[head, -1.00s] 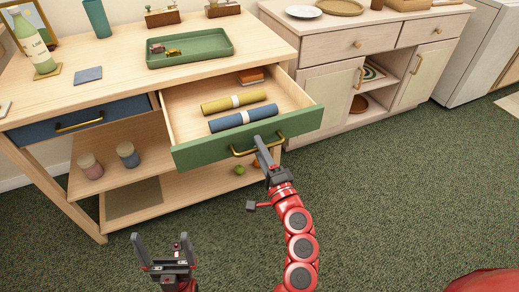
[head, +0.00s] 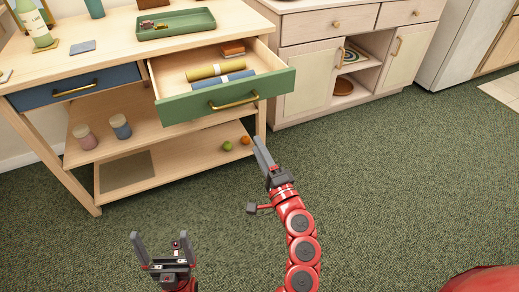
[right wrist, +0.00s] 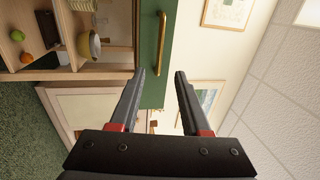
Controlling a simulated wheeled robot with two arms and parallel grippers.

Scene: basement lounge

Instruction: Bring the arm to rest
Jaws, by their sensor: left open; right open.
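My right gripper (head: 257,176) is open and empty, in front of and below the open green-fronted drawer (head: 200,104). It stands apart from the drawer's brass handle (head: 233,102). In the right wrist view my right gripper's two fingers (right wrist: 170,74) are spread with nothing between them, and the drawer's handle (right wrist: 161,42) shows beyond their tips. My left gripper (head: 160,238) is open and empty at the lower left of the head view, over the green carpet.
The drawer holds a yellow roll (head: 203,79) and a blue roll (head: 238,77). The bench (head: 120,47) has a shut blue drawer (head: 75,88) and shelves with jars and fruit. A pale cabinet (head: 310,88) stands at right. Carpet (head: 400,180) is clear there.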

